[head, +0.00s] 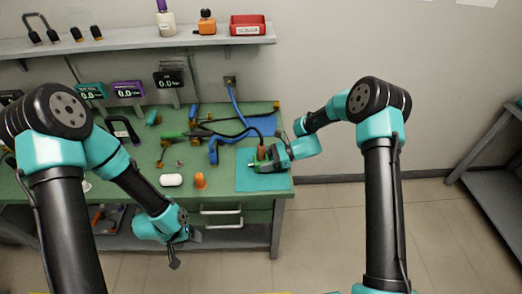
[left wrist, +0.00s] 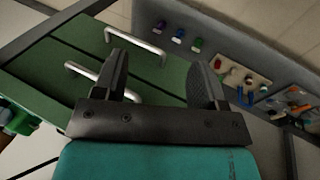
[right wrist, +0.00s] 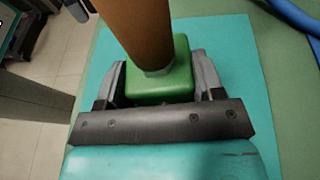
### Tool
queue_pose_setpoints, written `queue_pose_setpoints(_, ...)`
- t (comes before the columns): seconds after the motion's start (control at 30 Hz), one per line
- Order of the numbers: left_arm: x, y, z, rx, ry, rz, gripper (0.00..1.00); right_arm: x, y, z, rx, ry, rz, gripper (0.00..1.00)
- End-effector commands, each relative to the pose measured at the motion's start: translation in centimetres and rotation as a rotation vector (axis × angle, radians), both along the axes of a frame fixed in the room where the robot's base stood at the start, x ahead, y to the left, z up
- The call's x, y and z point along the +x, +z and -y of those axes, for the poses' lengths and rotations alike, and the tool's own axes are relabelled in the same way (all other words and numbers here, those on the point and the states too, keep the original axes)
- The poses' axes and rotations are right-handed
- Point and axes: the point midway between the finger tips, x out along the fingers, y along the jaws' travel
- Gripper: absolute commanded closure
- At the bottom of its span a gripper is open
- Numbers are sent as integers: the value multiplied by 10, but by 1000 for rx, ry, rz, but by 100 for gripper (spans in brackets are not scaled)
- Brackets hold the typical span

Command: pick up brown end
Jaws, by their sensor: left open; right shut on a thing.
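The brown end (right wrist: 140,30) is a brown cylinder standing on a green block (right wrist: 162,82) in the right wrist view. In the head view the brown end (head: 262,151) shows small above the teal mat, at the table's right side. My right gripper (head: 260,163) is shut on the green block, with one finger on each side of it. The brown part rises between and above the fingers, and its top is cut off in the wrist view. My left gripper (head: 185,250) is open and empty, low in front of the table. Its spread fingers (left wrist: 160,80) show in the left wrist view.
The teal mat (head: 270,183) lies under my right gripper. A blue curved tube (head: 213,150), an orange piece (head: 200,181) and a white rounded piece (head: 171,180) lie nearby on the green tabletop. Drawer handles (head: 222,211) stick out below the front edge.

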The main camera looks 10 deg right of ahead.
Motion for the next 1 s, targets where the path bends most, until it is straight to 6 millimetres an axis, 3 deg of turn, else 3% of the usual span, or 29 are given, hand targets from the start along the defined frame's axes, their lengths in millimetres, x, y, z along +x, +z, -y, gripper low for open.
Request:
queue_pose_setpoints(0.1, 26, 27, 26, -2, -127, 56, 35, 0, 0, 0, -1, -1, 0, 86)
queue_pose_setpoints(0.47, 87, 115, 105, 62, -441, 188, 35, 0, -1, 0, -1, -1, 0, 86)
queue_pose_setpoints(1.0, 167, 160, 165, 166, 172, -65, 35, 0, -1, 0, -1, -1, 0, 86)
